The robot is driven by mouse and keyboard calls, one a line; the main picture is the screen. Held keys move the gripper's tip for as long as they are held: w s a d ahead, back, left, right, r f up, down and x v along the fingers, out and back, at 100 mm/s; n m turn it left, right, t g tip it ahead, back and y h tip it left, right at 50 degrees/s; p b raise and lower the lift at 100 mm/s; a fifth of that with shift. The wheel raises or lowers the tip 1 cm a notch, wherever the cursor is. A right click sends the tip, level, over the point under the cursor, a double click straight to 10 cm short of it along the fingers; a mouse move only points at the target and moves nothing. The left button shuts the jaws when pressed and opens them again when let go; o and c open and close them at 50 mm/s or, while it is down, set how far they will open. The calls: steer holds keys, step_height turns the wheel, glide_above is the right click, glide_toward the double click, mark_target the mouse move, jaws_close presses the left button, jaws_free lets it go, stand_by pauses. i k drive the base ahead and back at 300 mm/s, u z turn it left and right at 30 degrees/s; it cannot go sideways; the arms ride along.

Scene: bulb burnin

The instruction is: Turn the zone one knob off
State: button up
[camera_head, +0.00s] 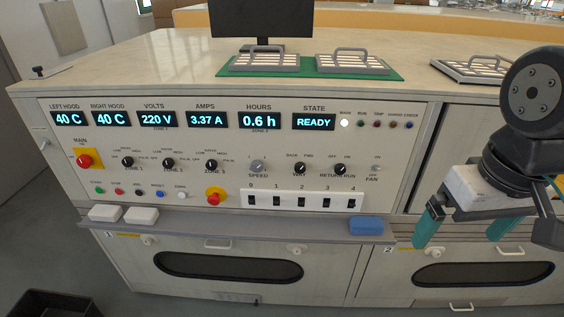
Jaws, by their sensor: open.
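Three small black zone knobs sit in a row on the left half of the white control panel (225,215). The leftmost, probably zone one, is the left knob (127,162); the middle knob (168,163) and right knob (210,165) are beside it. Their labels are too small to read surely, and I cannot tell the pointer settings. My gripper (464,230) is at the right of the view, with teal fingers spread apart and pointing down. It is empty, well right of the panel and far from the knobs.
A red main switch (84,160) is left of the knobs, and a red button on yellow (215,196) is below them. A grey ledge (260,230) juts out below the panel, bearing white blocks (142,215) and a blue block (366,225). Racks (352,63) stand on top.

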mark_target(128, 162)
steer(key=u, duration=1.7)
steer(key=k, duration=1.1)
steer(key=z, duration=0.7)
steer(key=i, duration=1.7)
steer(key=u, duration=0.6)
